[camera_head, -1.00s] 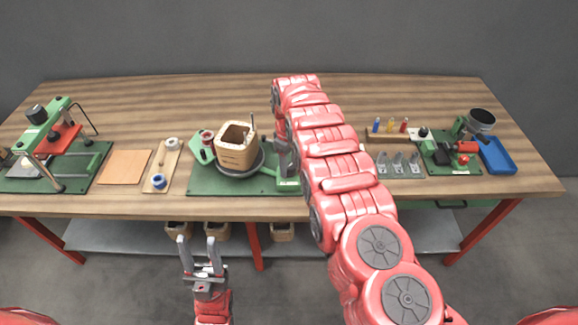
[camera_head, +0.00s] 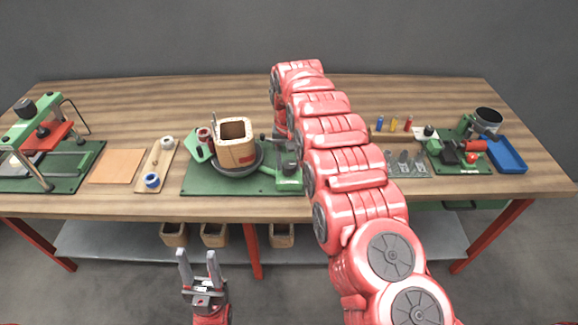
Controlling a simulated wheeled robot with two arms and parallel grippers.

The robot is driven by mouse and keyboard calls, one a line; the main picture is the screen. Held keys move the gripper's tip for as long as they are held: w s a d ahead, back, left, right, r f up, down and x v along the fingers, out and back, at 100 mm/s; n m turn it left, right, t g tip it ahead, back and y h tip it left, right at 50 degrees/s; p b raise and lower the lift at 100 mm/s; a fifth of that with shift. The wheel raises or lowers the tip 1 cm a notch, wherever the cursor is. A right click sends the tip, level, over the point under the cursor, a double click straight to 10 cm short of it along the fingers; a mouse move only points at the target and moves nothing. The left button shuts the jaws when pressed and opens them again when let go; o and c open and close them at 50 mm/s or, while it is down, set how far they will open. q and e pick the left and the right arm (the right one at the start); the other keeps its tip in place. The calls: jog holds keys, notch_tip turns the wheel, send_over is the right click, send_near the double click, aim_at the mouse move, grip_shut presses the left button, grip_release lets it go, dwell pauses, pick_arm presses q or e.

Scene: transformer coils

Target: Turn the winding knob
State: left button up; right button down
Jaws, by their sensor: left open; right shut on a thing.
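The winding stand has a green base plate (camera_head: 225,188) with a dark turntable (camera_head: 257,165) that carries a square wooden coil core (camera_head: 236,153). A thin metal post (camera_head: 214,125) stands at the core's left side. A green block (camera_head: 289,184) sits at the plate's right end, with a dark knob (camera_head: 289,168) on top. My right gripper (camera_head: 287,156) reaches down from above onto this knob and is shut on it. The fingers and much of the knob are hard to make out. My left gripper (camera_head: 199,264) is open and empty, in front of the table and below its edge.
On the wooden table (camera_head: 180,95), a green press (camera_head: 35,125), a tan board (camera_head: 118,166) and a spool holder (camera_head: 153,175) stand left. Right are metal clips (camera_head: 405,163), a red-and-green device (camera_head: 470,150) and a blue tray (camera_head: 506,154). The back is clear.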

aim_at(290, 164)
jog(key=shift+m+b, duration=1)
jog(key=shift+m, duration=1.3)
jog(key=shift+c, duration=1.6)
grip_release()
jog(key=shift+r, duration=0.25)
notch_tip(290, 164, up, 6)
jog(key=shift+d+f, duration=0.1)
jog(key=shift+f, duration=0.15)
notch_tip(290, 164, up, 11)
jog(key=p, duration=1.1)
jog(key=shift+r, duration=0.2)
